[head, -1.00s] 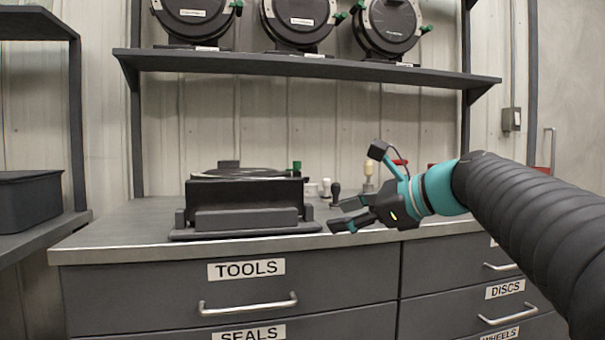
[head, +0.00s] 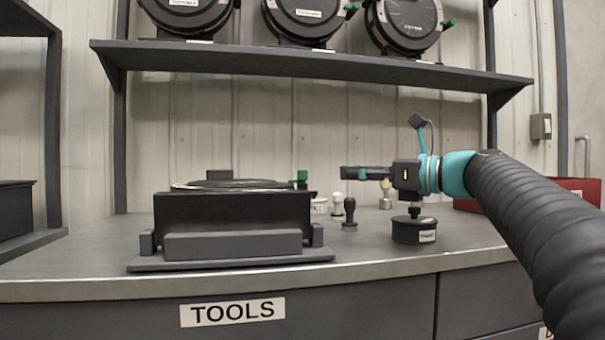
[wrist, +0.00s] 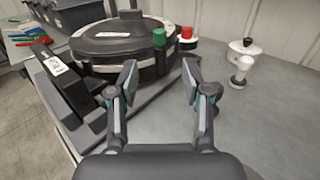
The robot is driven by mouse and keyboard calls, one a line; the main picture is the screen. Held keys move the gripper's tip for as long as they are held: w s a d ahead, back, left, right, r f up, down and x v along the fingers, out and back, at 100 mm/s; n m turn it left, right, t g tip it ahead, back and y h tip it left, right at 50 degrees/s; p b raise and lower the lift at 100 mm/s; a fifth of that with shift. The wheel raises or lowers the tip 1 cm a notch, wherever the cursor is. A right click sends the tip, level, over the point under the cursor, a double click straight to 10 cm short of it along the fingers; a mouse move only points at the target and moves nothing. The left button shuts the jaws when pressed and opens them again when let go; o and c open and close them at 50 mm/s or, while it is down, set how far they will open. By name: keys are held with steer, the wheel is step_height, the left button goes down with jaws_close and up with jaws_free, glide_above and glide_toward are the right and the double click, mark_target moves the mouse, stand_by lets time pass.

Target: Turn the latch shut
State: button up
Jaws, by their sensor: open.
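The seed meter (head: 235,210) sits on the workbench, with its round black lid on top and a low block in front of it. A green latch knob (head: 302,177) stands upright at its right end. In the wrist view the green knob (wrist: 159,37) shows at the near edge of the round lid (wrist: 110,40), straight beyond my fingers. My gripper (head: 348,172) is level, right of the knob at about its height, pointing left with a gap between. In the wrist view my gripper (wrist: 158,85) is open and empty, its two fingers spread apart below the knob in the picture.
A black-handled tool (head: 349,213), a white-topped piece (head: 337,203) and a labelled black disc-shaped piece (head: 414,230) stand on the bench to the right of the meter. A red box (head: 585,188) is at far right. A shelf (head: 300,62) with round meters hangs above.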

mark_target(302, 172)
steer(key=x, duration=1.3)
steer(key=shift+a, duration=0.25)
steer(key=shift+r, duration=0.1)
jaws_close()
